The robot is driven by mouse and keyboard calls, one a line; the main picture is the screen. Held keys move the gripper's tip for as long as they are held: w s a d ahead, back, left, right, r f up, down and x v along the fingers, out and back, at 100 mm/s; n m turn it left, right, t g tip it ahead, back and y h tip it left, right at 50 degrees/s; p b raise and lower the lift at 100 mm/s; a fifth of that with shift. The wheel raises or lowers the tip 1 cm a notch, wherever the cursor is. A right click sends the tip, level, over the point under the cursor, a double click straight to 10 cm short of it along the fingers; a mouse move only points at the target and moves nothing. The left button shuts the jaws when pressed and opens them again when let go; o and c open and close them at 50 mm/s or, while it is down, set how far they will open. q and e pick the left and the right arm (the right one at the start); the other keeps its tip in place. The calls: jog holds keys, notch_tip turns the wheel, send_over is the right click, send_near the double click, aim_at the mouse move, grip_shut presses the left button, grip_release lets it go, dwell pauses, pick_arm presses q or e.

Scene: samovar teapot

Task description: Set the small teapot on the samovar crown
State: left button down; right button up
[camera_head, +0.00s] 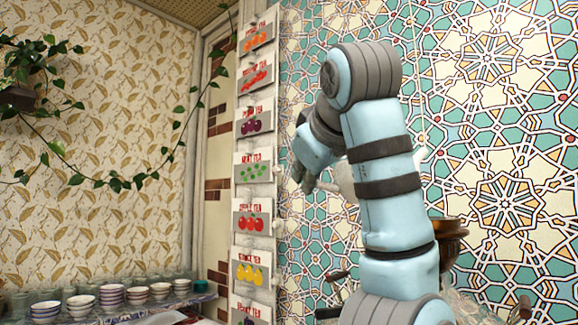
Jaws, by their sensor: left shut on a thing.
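My left arm rises across the middle of the view and bends over at the top. Its dark gripper (309,178) points down on the left side of the arm and is shut on the small teapot. The white teapot (343,177) is mostly hidden behind my arm; only a pale part beside the gripper and a bit to the right of the arm show. The samovar stands behind my forearm, with its brown metal crown (450,232) partly showing to the right. The teapot appears higher than the crown; any contact is hidden. My right gripper is not in view.
Several bowls (112,296) and glasses stand on a shelf at the lower left. Tea signs (252,172) hang on a post left of my arm. A trailing plant (40,62) hangs at the upper left. A patterned tile wall (500,130) is behind the samovar.

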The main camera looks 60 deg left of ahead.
aim_at(340, 177)
pick_arm(q)
jog(key=w, duration=0.2)
jog(key=w+p, duration=0.1)
jog(key=w, duration=0.2)
jog(key=shift+d+f, duration=0.1)
jog(key=shift+f, duration=0.1)
jog(key=shift+w+d+r+p, duration=0.1)
jog(key=shift+w+d+p, duration=0.05)
jog(key=shift+w+p, duration=0.35)
jog(key=w, duration=0.1)
jog(key=w+p, duration=0.1)
jog(key=w, duration=0.2)
jog(key=shift+w+d+f+p, duration=0.2)
jog(key=shift+d+f+p, duration=0.1)
jog(key=shift+p, duration=0.1)
jog(key=shift+w+f+b, duration=0.2)
jog(key=shift+f+b, duration=0.15)
jog(key=shift+f, duration=0.35)
jog(key=shift+s+a+f+b, duration=0.1)
jog(key=shift+s+b, duration=0.1)
jog(key=shift+b, duration=0.15)
jog(key=shift+s, duration=0.2)
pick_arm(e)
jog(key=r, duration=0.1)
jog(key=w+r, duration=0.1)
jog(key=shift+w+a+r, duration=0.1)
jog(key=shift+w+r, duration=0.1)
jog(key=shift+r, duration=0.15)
pick_arm(q)
jog(key=shift+w, duration=0.15)
